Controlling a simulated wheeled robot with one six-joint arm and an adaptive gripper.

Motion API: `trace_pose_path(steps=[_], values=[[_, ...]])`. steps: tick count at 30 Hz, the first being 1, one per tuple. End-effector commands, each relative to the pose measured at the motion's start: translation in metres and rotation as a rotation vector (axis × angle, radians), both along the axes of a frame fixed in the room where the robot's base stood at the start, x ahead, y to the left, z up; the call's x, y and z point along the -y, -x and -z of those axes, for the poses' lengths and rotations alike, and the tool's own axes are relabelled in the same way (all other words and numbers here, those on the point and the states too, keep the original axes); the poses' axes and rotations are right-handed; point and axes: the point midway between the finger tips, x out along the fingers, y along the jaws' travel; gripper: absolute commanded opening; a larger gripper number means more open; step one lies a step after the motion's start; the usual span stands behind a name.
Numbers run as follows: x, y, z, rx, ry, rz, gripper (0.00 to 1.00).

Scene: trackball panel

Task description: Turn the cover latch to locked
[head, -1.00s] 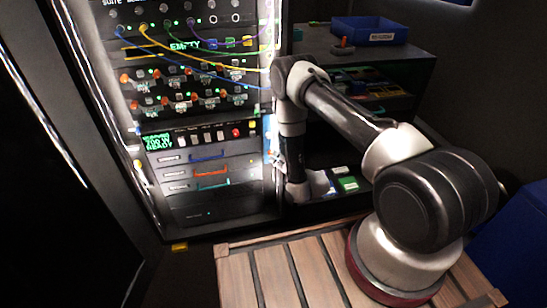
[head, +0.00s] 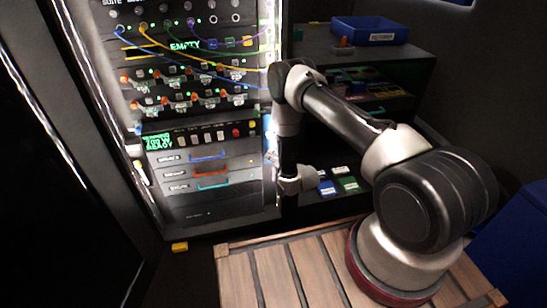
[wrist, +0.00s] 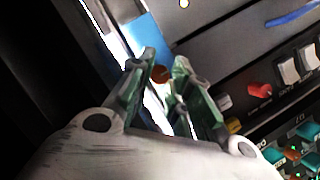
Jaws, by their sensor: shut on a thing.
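My gripper (wrist: 165,62) shows in the wrist view with two green fingers close together at the right edge of the rack panel. A small orange-brown piece, which looks like part of the cover latch (wrist: 159,76), shows between the fingers, and they are shut on it. Most of the latch is hidden by the fingers, so its angle cannot be told. A blue strip (wrist: 146,36) lies just beyond the fingertips. In the head view my arm's wrist hides the fingers and the latch.
The rack (head: 205,125) carries cables, switches and drawers, with a red knob (wrist: 260,90) near my gripper in the wrist view. A dark shelf (head: 385,65) with a blue bin (head: 370,31) stands to the right. A wooden pallet (head: 285,270) lies in front.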

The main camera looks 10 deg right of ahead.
Motion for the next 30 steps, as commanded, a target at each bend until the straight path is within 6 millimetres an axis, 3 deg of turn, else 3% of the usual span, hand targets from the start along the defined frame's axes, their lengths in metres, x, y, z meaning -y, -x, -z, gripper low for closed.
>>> trace_pose_path(steps=[14, 30], values=[[-0.0015, -0.0005, -0.0013, 0.001, 0.131, -0.001, 0.00], [-0.0053, -0.0002, -0.0024, 0.001, 0.621, -0.001, 0.00]])
